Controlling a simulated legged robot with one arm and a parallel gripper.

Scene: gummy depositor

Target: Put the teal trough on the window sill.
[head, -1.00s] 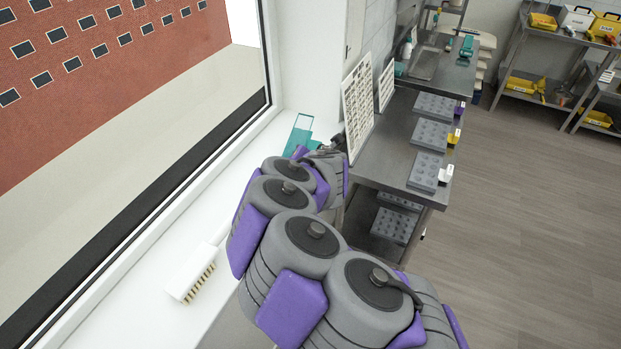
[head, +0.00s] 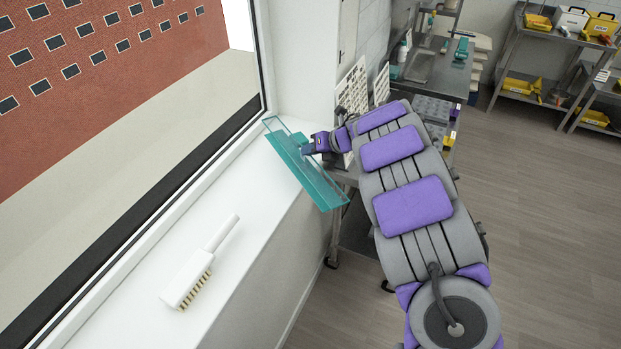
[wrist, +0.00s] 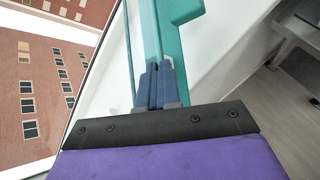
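The teal trough (head: 318,182) is a long, narrow piece at the far end of the white window sill (head: 235,200). It lies slantwise across the sill, and its near right end sticks out past the sill's inner edge. I cannot tell whether it touches the sill or hangs just above it. My gripper (head: 308,147) reaches it from the right at its side. In the wrist view, my gripper's blue fingers (wrist: 158,82) are closed together on a teal part of the trough (wrist: 180,30).
A white brush (head: 200,270) lies on the near part of the sill, with bare sill between it and the trough. The window frame (head: 215,170) bounds the sill at left. A steel table with grey moulds (head: 432,108) and upright white boards (head: 353,90) stands beyond my arm.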

